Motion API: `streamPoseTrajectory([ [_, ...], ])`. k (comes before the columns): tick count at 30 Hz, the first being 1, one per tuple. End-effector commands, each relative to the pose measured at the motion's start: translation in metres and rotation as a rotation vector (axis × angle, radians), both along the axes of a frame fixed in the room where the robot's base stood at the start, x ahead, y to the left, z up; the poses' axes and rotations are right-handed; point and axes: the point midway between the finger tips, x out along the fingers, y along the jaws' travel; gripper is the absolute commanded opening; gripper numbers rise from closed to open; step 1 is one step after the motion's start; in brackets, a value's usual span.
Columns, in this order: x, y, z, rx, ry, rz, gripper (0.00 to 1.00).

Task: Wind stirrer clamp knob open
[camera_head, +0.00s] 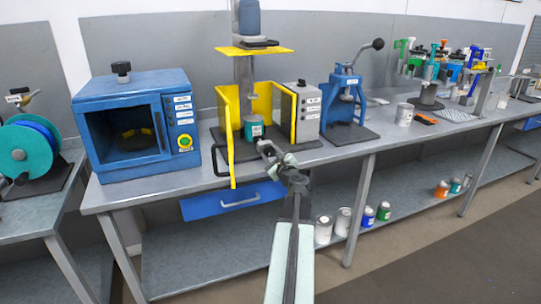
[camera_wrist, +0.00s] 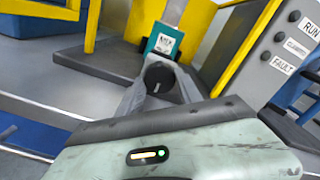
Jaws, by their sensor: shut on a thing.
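The stirrer stands on the bench with its yellow guard (camera_head: 226,120) open at the front, and the guard also shows in the wrist view (camera_wrist: 235,45). A teal can (camera_head: 254,130) with a white label sits inside under the stirrer head; it is behind the knob in the wrist view (camera_wrist: 162,42). A round black clamp knob (camera_wrist: 160,79) with a white mark is in front of the can. My gripper (camera_wrist: 159,88) is shut on this knob, one grey finger on each side. In the head view my gripper (camera_head: 268,149) reaches the stirrer's front, and the knob is hard to make out there.
A grey control box (camera_head: 307,112) with labelled black buttons stands right of the guard, close to my gripper. A blue oven-like machine (camera_head: 135,125) is at left and a blue lever press (camera_head: 345,105) at right. The bench front edge and blue drawer (camera_head: 233,199) lie below my arm.

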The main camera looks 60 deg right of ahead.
Motion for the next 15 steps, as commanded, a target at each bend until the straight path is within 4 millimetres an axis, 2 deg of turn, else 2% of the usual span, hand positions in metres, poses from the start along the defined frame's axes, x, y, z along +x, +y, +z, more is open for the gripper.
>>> streamPoseTrajectory([
  [5,0.0009,0.0014,-0.0004,-0.001,0.002,0.004,0.01],
  [6,0.0007,0.0013,-0.0004,-0.001,0.002,0.004,0.47],
  [8,0.0006,0.0012,-0.0004,0.0,0.001,0.003,0.64],
  [15,-0.0001,0.0003,-0.0003,0.001,0.0,0.001,0.64],
])
